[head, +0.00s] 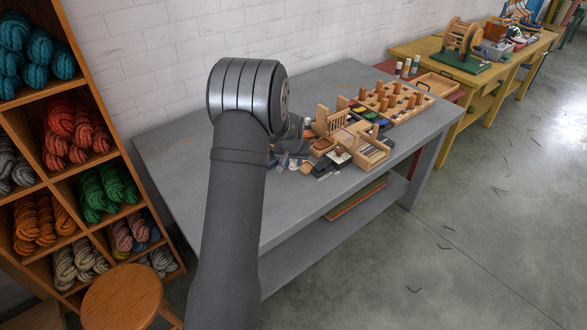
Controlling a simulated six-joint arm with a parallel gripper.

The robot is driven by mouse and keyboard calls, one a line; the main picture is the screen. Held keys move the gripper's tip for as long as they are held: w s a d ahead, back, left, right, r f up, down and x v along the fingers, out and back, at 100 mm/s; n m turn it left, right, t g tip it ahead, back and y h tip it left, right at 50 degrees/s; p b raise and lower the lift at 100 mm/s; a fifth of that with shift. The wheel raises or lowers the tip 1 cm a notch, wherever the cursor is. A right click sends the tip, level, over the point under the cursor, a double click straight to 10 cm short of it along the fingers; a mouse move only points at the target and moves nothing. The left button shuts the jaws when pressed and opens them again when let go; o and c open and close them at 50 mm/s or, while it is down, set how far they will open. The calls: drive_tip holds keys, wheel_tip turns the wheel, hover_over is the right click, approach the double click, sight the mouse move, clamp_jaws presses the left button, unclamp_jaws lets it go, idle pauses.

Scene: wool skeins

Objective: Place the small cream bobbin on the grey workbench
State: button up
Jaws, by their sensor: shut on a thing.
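The grey workbench (180,165) stands against the white brick wall, with bare top on its left and a crowd of wooden things on its right. My arm crosses the middle of the head view and bends over the bench. My gripper (284,160) shows only in part, low beyond the wrist, close over the bench top beside the small clutter. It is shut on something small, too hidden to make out. I cannot pick out the small cream bobbin for certain; small pale pieces (306,167) lie just right of the gripper.
Wooden boxes (362,150) and a pegged rack (393,101) fill the bench's right part. A shelf of wool skeins (88,95) and a round stool (122,296) stand at left. A yellow table (430,48) is at the back right. The bench's back middle is clear.

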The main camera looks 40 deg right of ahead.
sight(293, 166)
drive_tip(key=shift+f, duration=1.95)
drive_tip(key=shift+f, duration=0.15)
drive_tip(key=o, duration=1)
drive_tip(key=shift+o, duration=0.2)
drive_tip(key=shift+s+a+r, duration=0.1)
drive_tip(key=shift+r, duration=0.45)
drive_tip(key=v, duration=1.1)
